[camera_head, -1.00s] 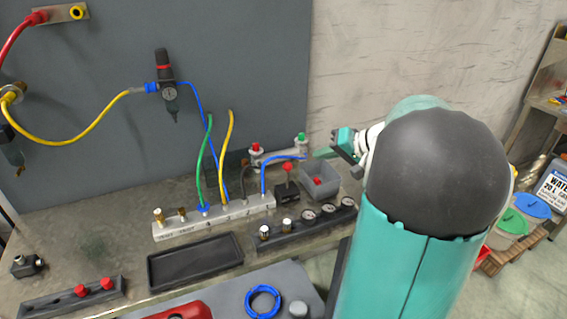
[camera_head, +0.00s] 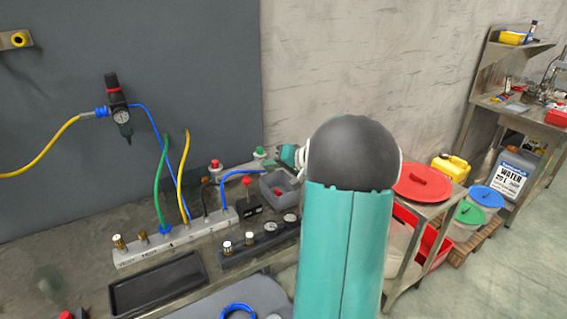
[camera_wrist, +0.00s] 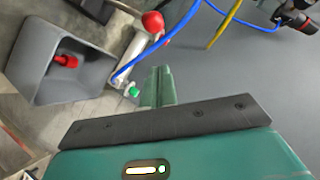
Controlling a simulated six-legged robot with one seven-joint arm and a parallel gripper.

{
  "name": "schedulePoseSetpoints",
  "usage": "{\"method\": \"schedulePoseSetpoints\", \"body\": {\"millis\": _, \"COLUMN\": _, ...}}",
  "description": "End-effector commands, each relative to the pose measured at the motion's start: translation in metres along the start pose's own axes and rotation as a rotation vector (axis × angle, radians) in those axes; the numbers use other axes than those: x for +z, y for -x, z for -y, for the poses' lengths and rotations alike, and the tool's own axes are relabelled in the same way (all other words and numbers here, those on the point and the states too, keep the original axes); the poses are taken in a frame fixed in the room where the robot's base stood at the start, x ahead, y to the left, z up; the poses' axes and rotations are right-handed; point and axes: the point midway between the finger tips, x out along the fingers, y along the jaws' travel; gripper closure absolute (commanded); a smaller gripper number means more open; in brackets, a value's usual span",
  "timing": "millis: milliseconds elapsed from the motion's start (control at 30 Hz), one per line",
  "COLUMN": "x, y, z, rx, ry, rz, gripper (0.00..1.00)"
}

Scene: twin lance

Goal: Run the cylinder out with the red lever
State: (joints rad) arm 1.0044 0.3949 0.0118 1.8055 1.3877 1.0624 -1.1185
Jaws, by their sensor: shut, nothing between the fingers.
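The red lever (camera_head: 247,181) is a red ball on a short stem above a black valve box (camera_head: 249,205), on the bench behind the gauges. The silver cylinder (camera_head: 238,164) lies behind it, with a red-capped fitting (camera_head: 215,164) at its left and a green-capped fitting (camera_head: 259,153) at its right. My gripper (camera_head: 284,155) is shut and empty, just right of the green fitting and apart from the lever. In the wrist view its closed fingers (camera_wrist: 158,86) are beside the green fitting (camera_wrist: 132,91); a red ball (camera_wrist: 152,22) is farther up. The rod cannot be made out.
A grey bin (camera_head: 279,188) with a red piece inside sits below my gripper. Blue, green and yellow (camera_head: 183,165) hoses rise from the metal manifold (camera_head: 176,239). Gauges (camera_head: 271,227) and a black tray (camera_head: 158,283) are nearer. The grey wall board stands behind.

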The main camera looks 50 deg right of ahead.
Motion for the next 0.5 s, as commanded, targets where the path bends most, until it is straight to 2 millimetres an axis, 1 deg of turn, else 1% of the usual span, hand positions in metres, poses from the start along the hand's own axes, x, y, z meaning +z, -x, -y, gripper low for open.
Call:
{"method": "schedulePoseSetpoints", "body": {"millis": 33, "x": 0.001, "y": -0.012, "z": 0.001, "rx": -0.004, "ry": 0.000, "rz": 0.004, "gripper": 1.00}}
{"method": "schedulePoseSetpoints", "body": {"millis": 200, "x": 0.021, "y": -0.030, "z": 0.002, "rx": -0.003, "ry": 0.000, "rz": 0.004, "gripper": 1.00}}
{"method": "schedulePoseSetpoints", "body": {"millis": 333, "x": 0.029, "y": -0.037, "z": 0.003, "rx": -0.003, "ry": 0.001, "rz": 0.004, "gripper": 1.00}}
{"method": "schedulePoseSetpoints", "body": {"millis": 500, "x": 0.030, "y": -0.038, "z": 0.003, "rx": -0.003, "ry": 0.002, "rz": 0.003, "gripper": 1.00}}
